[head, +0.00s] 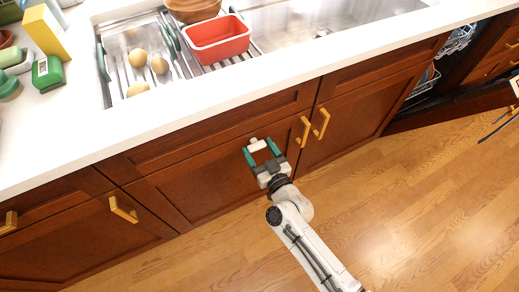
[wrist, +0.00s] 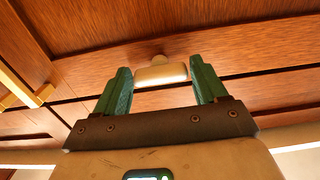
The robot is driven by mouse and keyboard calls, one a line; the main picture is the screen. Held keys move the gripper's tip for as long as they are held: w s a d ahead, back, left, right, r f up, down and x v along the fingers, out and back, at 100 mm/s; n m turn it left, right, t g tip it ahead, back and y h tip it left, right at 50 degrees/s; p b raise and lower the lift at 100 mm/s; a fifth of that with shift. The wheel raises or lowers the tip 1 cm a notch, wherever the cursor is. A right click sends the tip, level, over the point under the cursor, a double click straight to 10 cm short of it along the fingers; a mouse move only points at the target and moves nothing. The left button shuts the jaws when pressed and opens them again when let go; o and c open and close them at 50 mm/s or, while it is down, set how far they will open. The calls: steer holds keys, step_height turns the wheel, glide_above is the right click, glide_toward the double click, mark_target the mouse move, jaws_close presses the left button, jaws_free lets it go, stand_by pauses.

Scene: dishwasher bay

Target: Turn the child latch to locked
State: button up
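The child latch (head: 256,144), a small cream-white block on a round mount, sits on the front of the brown wooden cabinet below the counter. It also shows in the wrist view (wrist: 161,75), its long side running across the picture. My gripper (head: 261,151) has its two teal fingers apart, one on each side of the latch. In the wrist view, the gripper (wrist: 160,80) shows only narrow gaps between the fingers and the latch's ends; I cannot tell whether they touch. The latch's lock marking is not visible.
Yellow door handles (head: 304,132) stick out just right of my gripper. Above is the white counter (head: 150,135) with a sink and red tub (head: 218,40). An open dishwasher or cabinet door (head: 450,108) stands at right. The wooden floor (head: 430,210) is clear.

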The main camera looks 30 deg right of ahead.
steer(key=c, duration=0.7)
steer(key=shift+m, duration=0.4)
steer(key=shift+m+b, duration=0.85)
steer(key=shift+m, duration=7.75)
steer(key=o, duration=1.1)
